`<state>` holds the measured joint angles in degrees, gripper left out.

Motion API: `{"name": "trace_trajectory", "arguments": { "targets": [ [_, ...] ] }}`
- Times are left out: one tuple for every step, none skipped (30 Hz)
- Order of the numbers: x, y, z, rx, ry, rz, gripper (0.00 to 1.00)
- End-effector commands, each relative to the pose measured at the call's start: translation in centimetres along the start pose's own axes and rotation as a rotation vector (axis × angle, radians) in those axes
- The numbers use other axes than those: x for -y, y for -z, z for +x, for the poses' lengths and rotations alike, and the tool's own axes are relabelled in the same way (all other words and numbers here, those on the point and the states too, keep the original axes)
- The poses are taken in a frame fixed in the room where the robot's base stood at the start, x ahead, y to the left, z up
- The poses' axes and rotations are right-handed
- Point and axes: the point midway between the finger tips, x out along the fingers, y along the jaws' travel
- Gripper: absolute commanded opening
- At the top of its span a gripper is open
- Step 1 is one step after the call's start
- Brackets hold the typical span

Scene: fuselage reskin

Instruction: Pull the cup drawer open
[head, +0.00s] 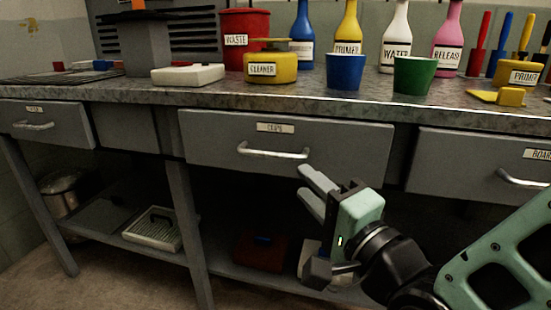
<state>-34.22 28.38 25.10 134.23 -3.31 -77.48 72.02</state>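The cup drawer (340,139) is the wide grey middle drawer under the worktop, with a small label that seems to read "CUPS" and a silver bar handle (273,150). Its front looks flush with the bench, so it appears shut. My gripper (309,186) is in front of the drawer, below and to the right of the handle. Its two pale fingers point up and left with a gap between them. They are empty and apart from the handle.
More handled drawers flank it at left (50,121) and right (480,167). The worktop (330,104) holds blue (344,72) and green cups (414,75), labelled bottles and a yellow cleaner pot (270,66). A lower shelf (230,262) holds a tray (153,230) and a red box (259,252).

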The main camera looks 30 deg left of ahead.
Motion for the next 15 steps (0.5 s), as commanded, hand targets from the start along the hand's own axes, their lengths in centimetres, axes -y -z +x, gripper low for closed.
{"name": "trace_trajectory", "arguments": {
  "targets": [
    [-0.1,-0.1,1.1,0.001,0.002,0.001,0.32],
    [-0.1,-0.1,1.7,0.000,0.003,0.001,0.32],
    [-0.1,-0.1,2.6,0.000,0.002,0.000,0.32],
    [-0.2,0.0,3.2,-0.001,0.002,0.000,0.32],
    [-0.1,0.0,3.8,-0.001,0.002,0.000,0.32],
    [-0.1,-0.1,4.7,0.000,0.002,0.000,0.32],
    [-0.1,-0.1,5.2,0.000,0.002,0.000,0.32],
    [-0.2,-0.1,5.8,0.000,0.001,0.000,0.32],
    [-0.2,-0.1,6.6,0.000,0.002,0.000,0.32],
    [-0.2,-0.1,7.1,0.000,0.000,0.000,0.32],
    [-0.1,-0.1,7.6,0.000,0.001,0.000,0.32],
    [-0.1,-0.1,8.2,0.000,0.001,0.000,0.32],
    [-0.2,-0.1,8.6,0.000,0.000,0.000,0.32],
    [-0.2,-0.1,9.0,0.000,0.000,0.000,0.32],
    [-0.2,-0.1,9.4,0.000,-0.001,0.000,0.32]
  ]
}}
